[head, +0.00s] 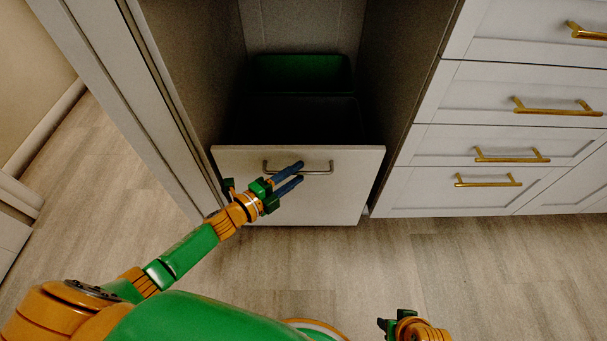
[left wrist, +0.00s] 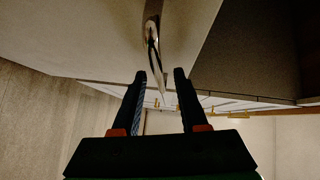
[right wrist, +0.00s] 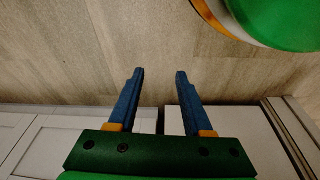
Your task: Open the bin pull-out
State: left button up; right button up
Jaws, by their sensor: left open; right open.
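The bin pull-out has a white front panel (head: 335,200) with a silver bar handle (head: 318,172) near its top edge. Behind the panel a green bin (head: 300,73) and a dark bin (head: 300,118) show in the cabinet. My left gripper (head: 299,172) is open at the handle's middle in the head view. In the left wrist view the handle (left wrist: 153,40) lies just beyond and between the fingertips; I cannot tell whether they touch it. My right gripper (right wrist: 158,72) is open and empty above the floor; it also shows at the bottom of the head view (head: 385,324).
White drawers (head: 460,145) with gold handles stand to the right. A pale door frame or cabinet edge (head: 125,90) stands to the left. The wood floor (head: 470,270) in front of the panel is clear.

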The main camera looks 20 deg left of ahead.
pick_arm(q)
jog(key=shift+x, duration=0.8)
grip_shut()
dwell(0.9)
